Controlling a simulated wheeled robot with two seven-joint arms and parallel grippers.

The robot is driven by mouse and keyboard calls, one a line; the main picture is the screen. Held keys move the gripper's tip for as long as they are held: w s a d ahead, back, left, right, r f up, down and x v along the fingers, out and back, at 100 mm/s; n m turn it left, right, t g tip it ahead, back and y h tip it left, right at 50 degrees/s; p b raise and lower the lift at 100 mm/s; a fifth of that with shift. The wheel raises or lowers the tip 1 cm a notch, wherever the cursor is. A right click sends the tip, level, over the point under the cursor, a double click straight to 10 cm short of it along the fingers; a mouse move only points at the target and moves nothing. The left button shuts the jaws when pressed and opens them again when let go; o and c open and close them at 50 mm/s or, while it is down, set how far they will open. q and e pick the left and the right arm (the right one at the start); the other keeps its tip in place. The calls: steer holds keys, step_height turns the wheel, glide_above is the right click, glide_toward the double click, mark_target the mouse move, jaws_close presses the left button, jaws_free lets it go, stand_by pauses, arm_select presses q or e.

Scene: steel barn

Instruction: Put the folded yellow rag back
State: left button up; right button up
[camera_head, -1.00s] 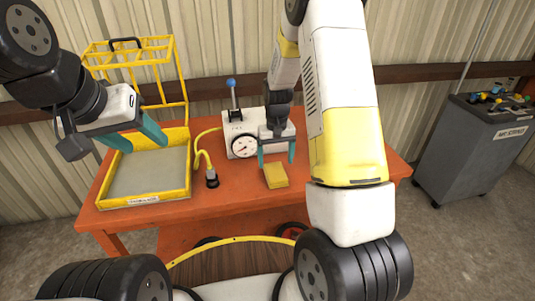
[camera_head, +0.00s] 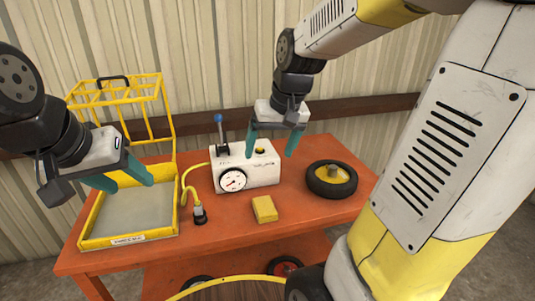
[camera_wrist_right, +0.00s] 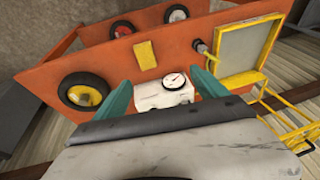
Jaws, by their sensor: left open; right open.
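The folded yellow rag (camera_head: 264,209) lies flat on the orange table, in front of the white gauge box. It also shows in the right wrist view (camera_wrist_right: 145,55). My right gripper (camera_head: 272,146) is open and empty, raised above the gauge box and apart from the rag. My left gripper (camera_head: 128,180) is open and empty over the yellow-rimmed tray at the left.
The white gauge box (camera_head: 262,175) has a dial and a blue-knobbed lever. A black wheel with yellow hub (camera_head: 331,180) lies at the table's right. A yellow tray with grey floor (camera_head: 97,239) and a hose nozzle (camera_head: 199,212) are left. Table (camera_head: 230,231) is bare around the rag.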

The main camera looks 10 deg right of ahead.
steer(key=s+a+r+t, duration=0.1)
steer(key=s+r, duration=0.3)
steer(key=s, duration=0.7)
steer(key=shift+s+t, duration=0.3)
steer(key=shift+t, duration=0.5)
